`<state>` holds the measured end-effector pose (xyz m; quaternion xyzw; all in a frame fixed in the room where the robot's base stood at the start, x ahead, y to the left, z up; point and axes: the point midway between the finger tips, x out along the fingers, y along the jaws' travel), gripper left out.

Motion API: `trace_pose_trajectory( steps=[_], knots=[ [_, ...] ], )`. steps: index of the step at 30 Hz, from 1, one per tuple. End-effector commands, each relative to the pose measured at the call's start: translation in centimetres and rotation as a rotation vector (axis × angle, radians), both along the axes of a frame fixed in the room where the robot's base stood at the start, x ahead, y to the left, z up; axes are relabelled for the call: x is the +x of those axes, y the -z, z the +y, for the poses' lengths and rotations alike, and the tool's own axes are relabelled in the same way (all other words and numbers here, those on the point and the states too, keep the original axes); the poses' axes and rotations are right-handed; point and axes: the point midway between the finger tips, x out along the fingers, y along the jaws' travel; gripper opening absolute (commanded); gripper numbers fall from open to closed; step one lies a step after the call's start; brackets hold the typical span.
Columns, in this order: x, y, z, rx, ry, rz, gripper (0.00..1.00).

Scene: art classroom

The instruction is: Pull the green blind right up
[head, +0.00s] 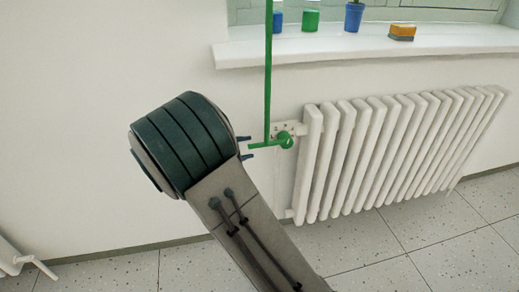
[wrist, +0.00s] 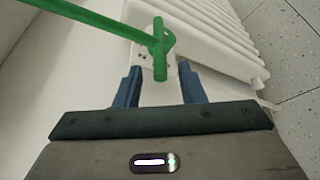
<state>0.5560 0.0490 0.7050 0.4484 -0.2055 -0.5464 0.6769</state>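A green pull rod (head: 268,75) hangs down in front of the window sill and ends in a green crossbar handle (head: 270,144). In the wrist view the handle (wrist: 160,48) is ahead, with its near end in line with the gap between the fingers. My gripper (head: 253,147) is at the handle's left end, its blue fingers apart and one above the other in the head view. It is open and empty; both fingers (wrist: 159,72) show spread in the wrist view, and I cannot tell whether either touches the handle. The blind itself is not clearly in view.
A white radiator (head: 400,150) stands right of and behind the handle. The wall at left is bare.

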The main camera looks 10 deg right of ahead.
Motion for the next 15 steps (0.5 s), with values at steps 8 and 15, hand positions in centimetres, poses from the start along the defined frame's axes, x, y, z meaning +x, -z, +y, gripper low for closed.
trace_pose_trajectory(
  steps=[8, 15],
  knots=[
    [1.4, 1.1, -4.2, 0.001, 0.002, -0.001, 0.36],
    [1.8, 1.2, -5.3, 0.0, 0.0, 0.0, 0.36]
  ],
)
